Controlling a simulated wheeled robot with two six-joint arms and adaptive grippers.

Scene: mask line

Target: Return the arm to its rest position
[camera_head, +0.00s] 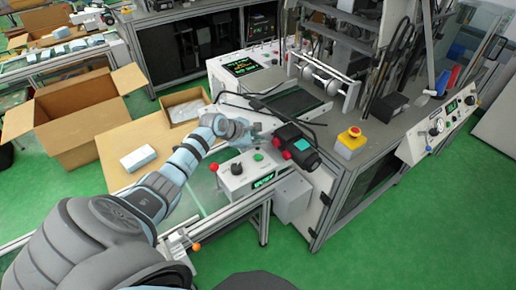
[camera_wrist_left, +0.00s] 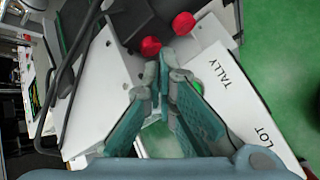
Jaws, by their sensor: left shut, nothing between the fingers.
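My left arm (camera_head: 165,185) reaches in from the lower left over the tan table. My left gripper (camera_head: 245,137) is just behind the white control box (camera_head: 232,187) in the head view, shut and empty. In the left wrist view its fingers (camera_wrist_left: 163,75) come together at the tips with nothing between them. Beyond the tips are two red buttons (camera_wrist_left: 182,22) and a white panel marked TALLY and LOT (camera_wrist_left: 232,72). A green button is partly hidden behind a finger. I cannot tell from these views whether the fingers touch anything. My right gripper is not in view.
A black device (camera_head: 297,145) with a teal screen is close right of the gripper. A shallow carton (camera_head: 184,106) and a white packet (camera_head: 138,158) lie on the table. A large open carton (camera_head: 75,115) stands left. Green floor (camera_head: 410,240) is clear at lower right.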

